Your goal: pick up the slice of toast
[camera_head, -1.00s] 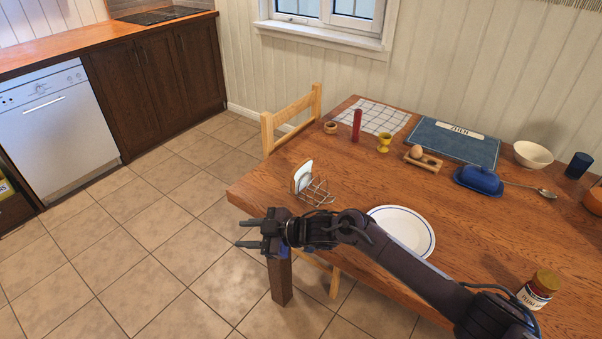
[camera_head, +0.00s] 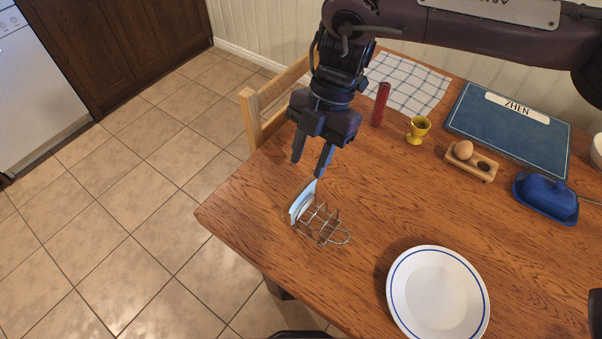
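The slice of toast seems to be the thin, pale whitish-blue slab (camera_head: 301,203) standing on edge at the left end of a wire toast rack (camera_head: 325,226) near the table's left corner. No other slice shows in the rack. My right gripper (camera_head: 309,167) points downward just above and behind the slab. Its two fingers are apart with nothing between them. The right fingertip overlaps the slab's top edge in the picture; I cannot tell whether they touch.
A white plate with a blue ring (camera_head: 438,294) lies right of the rack. Behind stand a red cylinder (camera_head: 380,105), a yellow egg cup (camera_head: 417,130), an egg holder (camera_head: 471,163) and a blue butter dish (camera_head: 546,197). The wood between rack and egg holder is clear.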

